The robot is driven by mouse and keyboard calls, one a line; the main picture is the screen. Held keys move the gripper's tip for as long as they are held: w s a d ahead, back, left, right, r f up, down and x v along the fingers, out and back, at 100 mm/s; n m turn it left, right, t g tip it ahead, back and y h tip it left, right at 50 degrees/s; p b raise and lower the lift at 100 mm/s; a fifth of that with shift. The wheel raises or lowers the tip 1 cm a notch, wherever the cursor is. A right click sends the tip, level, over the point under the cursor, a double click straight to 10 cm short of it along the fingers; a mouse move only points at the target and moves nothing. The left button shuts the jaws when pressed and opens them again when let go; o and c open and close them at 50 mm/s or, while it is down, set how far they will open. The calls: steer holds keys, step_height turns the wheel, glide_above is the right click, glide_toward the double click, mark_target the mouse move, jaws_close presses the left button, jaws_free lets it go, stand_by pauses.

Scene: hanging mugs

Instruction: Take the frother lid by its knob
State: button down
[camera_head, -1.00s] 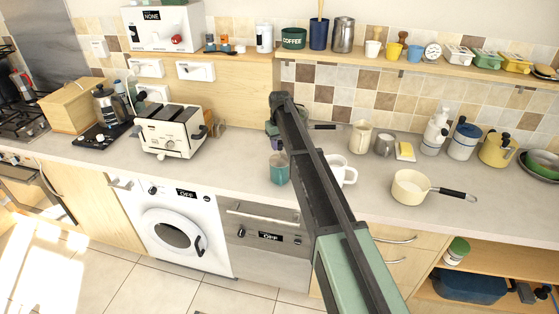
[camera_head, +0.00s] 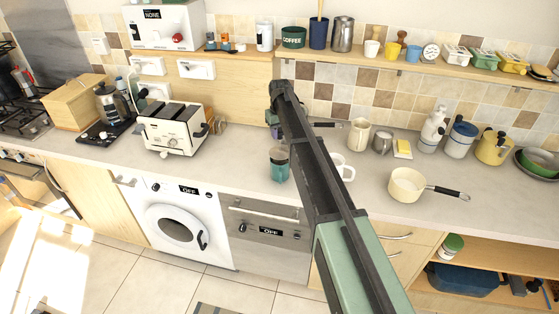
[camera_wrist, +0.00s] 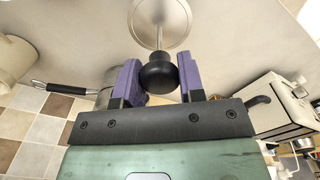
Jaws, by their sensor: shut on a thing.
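In the wrist view, the frother lid (camera_wrist: 160,20) is a round pale metal disc with a thin rod and a black knob (camera_wrist: 158,74). The knob sits between the two purple pads of my gripper (camera_wrist: 160,70), which is shut on it. In the head view, my gripper (camera_head: 274,131) is low over the worktop behind the teal cup (camera_head: 279,167). My arm hides most of it there, and I cannot make out the lid in that view.
The toaster (camera_head: 174,129) stands to the left on the worktop (camera_head: 235,160). A white mug (camera_head: 344,170) is partly behind my arm. A cream pan (camera_head: 405,185), a cream jug (camera_head: 358,136) and a grey jug (camera_head: 382,142) stand to the right. A shelf (camera_head: 420,70) runs above.

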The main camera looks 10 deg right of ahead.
steer(key=shift+r+p, duration=2.6)
steer(key=shift+r, duration=0.35)
steer(key=shift+f, duration=0.1)
